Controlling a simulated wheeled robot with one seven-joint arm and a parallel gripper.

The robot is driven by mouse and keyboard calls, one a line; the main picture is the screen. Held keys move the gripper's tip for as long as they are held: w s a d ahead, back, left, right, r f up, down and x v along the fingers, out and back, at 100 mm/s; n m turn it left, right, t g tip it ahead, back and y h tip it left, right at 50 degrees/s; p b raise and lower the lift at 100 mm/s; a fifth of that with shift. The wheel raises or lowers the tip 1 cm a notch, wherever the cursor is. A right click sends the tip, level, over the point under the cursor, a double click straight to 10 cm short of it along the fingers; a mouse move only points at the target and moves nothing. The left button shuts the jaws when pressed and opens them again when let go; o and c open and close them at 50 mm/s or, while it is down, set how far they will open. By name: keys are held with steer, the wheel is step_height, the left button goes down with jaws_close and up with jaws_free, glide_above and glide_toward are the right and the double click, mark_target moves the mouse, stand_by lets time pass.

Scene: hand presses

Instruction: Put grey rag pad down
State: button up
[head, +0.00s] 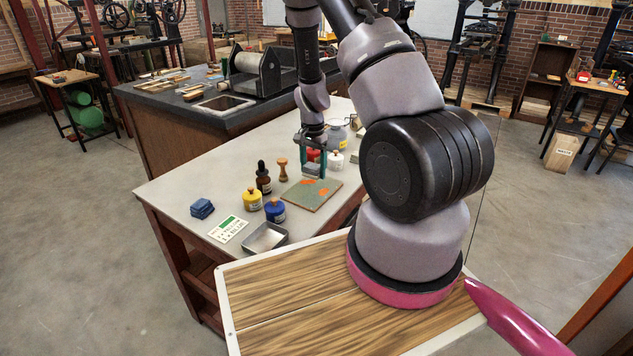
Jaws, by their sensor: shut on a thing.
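My gripper (313,172), with teal fingers pointing down, is shut on the grey rag pad (311,168). It holds the pad over the back part of a greenish flat board (318,205) with orange patches. I cannot tell whether the pad touches the board. The board lies on the pale table (185,177). A folded blue rag pad (202,208) lies near the table's left front edge.
A dark dropper bottle (263,180), wooden stamp (283,170), yellow jar (252,199) and blue jar (275,210) stand left of the board. A metal tray (264,238) and a card (228,230) lie in front. Red and white jars (336,161) stand behind. The left tabletop is clear.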

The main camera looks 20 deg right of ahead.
mark_target(313, 188)
steer(key=shift+f, duration=2.35)
steer(key=shift+a+f, duration=0.1)
steer(key=shift+f, duration=0.2)
